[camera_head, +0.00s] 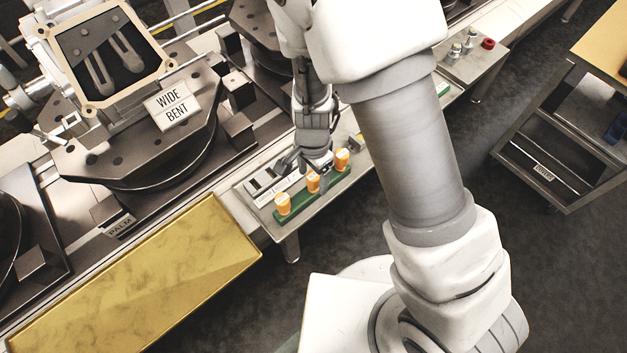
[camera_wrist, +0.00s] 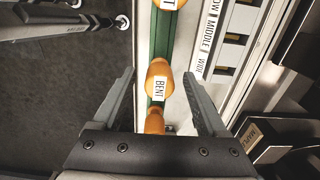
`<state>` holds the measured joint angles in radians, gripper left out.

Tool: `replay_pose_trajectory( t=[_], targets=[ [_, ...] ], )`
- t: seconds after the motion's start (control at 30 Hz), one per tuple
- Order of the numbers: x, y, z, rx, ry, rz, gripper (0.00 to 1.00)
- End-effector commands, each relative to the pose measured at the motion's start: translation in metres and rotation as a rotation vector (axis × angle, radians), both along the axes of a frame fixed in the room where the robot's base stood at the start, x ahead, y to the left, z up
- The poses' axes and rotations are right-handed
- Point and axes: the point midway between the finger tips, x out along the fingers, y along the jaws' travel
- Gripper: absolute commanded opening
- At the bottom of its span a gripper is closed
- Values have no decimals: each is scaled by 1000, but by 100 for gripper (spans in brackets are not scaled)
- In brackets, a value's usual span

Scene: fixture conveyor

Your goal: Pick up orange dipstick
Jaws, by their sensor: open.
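Several orange dipstick handles stand in a row in a green holder (camera_head: 297,207). In the head view I see a left one (camera_head: 282,204), a middle one (camera_head: 312,183) and a right one (camera_head: 342,160). My gripper (camera_head: 322,168) is over the row, close to the middle handle. In the wrist view my gripper (camera_wrist: 160,74) is open and empty, fingers pointing toward the row. A handle labelled BENT (camera_wrist: 157,70) appears between the fingertips. Another handle (camera_wrist: 154,122) lies behind it toward the palm, partly hidden, and one (camera_wrist: 172,4) is cut off at the top edge.
A panel (camera_wrist: 208,40) labelled NARROW, MIDDLE and WIDE runs beside the holder. A fixture with a WIDE BENT sign (camera_head: 172,103) sits on the conveyor. A yellow panel (camera_head: 130,280) is at the lower left. A cart (camera_head: 545,150) stands at the right.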

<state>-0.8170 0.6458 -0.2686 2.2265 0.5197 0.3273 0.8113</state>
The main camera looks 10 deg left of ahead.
Motion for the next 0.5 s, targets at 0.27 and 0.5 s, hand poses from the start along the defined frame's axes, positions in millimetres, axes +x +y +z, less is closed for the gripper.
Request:
replay_pose_trajectory(
  t=[0.27,0.5],
  targets=[
    [0,-1,-29,0,0,0,76],
    [0,-1,-28,0,0,1,57]
  ],
)
